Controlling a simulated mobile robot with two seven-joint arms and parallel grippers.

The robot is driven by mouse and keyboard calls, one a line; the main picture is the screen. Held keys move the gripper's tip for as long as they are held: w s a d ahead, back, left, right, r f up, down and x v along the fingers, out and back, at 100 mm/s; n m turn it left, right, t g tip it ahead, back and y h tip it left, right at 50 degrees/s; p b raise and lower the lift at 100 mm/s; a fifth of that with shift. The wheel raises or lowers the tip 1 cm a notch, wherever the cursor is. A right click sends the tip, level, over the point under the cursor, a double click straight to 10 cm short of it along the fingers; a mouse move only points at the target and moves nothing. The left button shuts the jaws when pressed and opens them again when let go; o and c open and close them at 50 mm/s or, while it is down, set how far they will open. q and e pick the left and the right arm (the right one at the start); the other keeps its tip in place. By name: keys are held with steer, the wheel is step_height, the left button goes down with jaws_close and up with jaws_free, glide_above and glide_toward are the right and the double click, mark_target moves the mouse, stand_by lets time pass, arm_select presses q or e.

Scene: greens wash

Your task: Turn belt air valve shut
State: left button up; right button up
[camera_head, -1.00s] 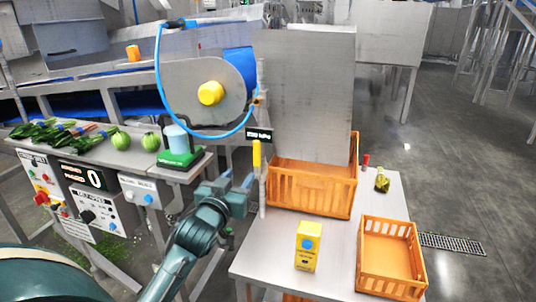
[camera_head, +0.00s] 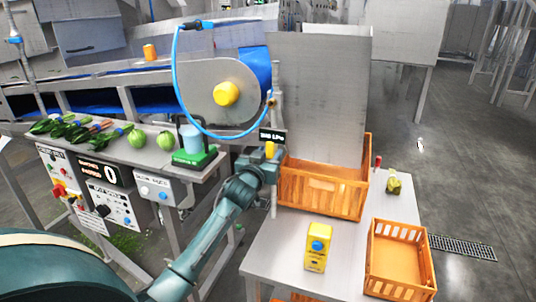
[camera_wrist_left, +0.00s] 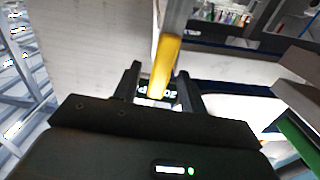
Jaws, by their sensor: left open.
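The yellow valve lever (camera_head: 269,149) is on the upright grey pipe, just below a small black flow display (camera_head: 272,136). Its lower part is hidden behind my gripper in the head view. In the left wrist view the yellow lever (camera_wrist_left: 165,62) lies between the two dark fingers of my left gripper (camera_wrist_left: 160,80). The fingers stand apart, with a gap visible on each side of the lever. In the head view my left gripper (camera_head: 267,160) is up against the pipe at lever height. My right gripper is not in view.
A grey panel (camera_head: 320,95) and an orange crate (camera_head: 320,190) stand just right of the pipe. A blue hose (camera_head: 176,90) loops above. The control boxes (camera_head: 160,188) and green scale (camera_head: 195,158) are at left. A yellow carton (camera_head: 318,250) and another crate (camera_head: 400,255) are on the table.

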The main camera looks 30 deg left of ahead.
arm_select(q)
jaws_close()
stand_by(0.5)
